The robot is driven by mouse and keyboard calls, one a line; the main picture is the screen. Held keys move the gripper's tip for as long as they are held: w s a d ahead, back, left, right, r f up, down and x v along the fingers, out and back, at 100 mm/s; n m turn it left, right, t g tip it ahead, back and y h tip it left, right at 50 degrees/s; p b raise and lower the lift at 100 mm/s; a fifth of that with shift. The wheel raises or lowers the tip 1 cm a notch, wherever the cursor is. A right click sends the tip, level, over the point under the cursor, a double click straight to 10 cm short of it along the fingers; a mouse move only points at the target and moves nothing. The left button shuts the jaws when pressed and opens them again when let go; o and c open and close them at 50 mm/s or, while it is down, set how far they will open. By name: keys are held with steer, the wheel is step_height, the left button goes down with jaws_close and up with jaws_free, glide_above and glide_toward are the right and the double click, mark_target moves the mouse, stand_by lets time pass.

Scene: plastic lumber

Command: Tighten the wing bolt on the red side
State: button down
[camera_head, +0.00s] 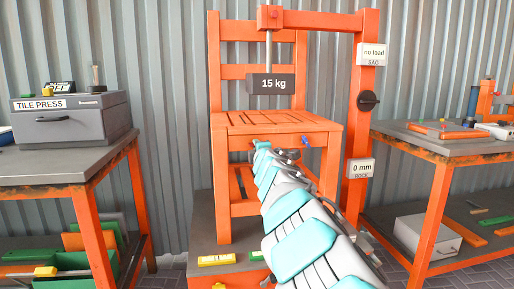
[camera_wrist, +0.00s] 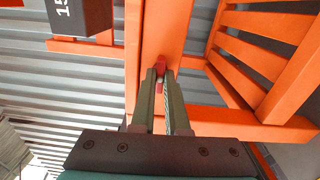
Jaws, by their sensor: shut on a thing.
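The red wing bolt (camera_wrist: 160,66) sits on the orange chair frame in the wrist view, between the tips of my gripper (camera_wrist: 161,75). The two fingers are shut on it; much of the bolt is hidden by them. In the head view my gripper (camera_head: 262,147) reaches the front rail of the orange chair (camera_head: 273,122), just under the seat, and a bit of red shows beside it. A blue knob (camera_head: 305,140) is on the same rail to the right. How tight the bolt is cannot be told.
A 15 kg weight (camera_head: 271,84) hangs above the seat from an orange frame, with signs reading "no load" (camera_head: 372,51) and "0 mm" (camera_head: 360,165). A black dial (camera_head: 367,100) is on the post. Workbenches stand left (camera_head: 60,168) and right (camera_head: 450,150).

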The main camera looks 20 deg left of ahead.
steer(key=c, duration=0.9)
jaws_free()
steer(key=shift+b+v, duration=0.35)
steer(key=shift+v, duration=3.55)
